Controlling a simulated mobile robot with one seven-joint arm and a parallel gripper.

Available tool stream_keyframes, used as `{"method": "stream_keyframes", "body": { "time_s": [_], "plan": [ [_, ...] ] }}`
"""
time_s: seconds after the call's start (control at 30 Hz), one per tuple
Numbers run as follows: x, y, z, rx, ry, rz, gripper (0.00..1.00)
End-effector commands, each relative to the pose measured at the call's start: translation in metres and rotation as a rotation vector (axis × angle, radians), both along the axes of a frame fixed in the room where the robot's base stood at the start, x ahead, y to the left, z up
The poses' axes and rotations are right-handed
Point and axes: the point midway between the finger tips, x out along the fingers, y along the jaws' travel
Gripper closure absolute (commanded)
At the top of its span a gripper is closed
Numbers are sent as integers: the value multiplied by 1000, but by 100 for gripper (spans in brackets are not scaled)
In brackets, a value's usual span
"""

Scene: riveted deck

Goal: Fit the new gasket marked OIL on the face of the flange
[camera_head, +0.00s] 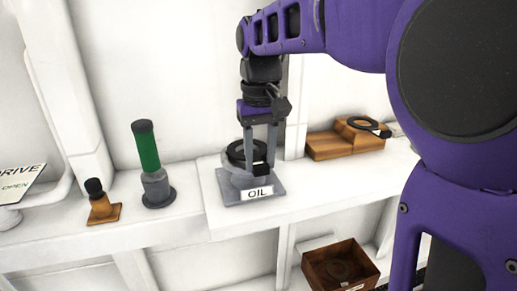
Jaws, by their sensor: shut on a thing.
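My gripper (259,165) points down over the flange and is shut on a dark ring-shaped gasket (236,153). The gasket is at the top of the grey flange (241,178); I cannot tell whether it rests flat on the face or is held just above it. The fingers hide part of the ring, and no marking on it can be read. The flange stands on a grey square base with a white OIL label (257,193) at its front.
A stepped wooden block (330,146) with another dark ring (363,123) is at right. A wooden crate (317,279) with a dark ring inside is below. My arm covers the right side.

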Motion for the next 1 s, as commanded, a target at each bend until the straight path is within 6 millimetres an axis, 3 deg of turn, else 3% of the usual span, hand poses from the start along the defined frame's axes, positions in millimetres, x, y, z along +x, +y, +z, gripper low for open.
{"method": "stream_keyframes", "body": {
  "time_s": [1.0],
  "plan": [
    [0, 0, -6, 0, 1, 0, 100]
  ]
}}
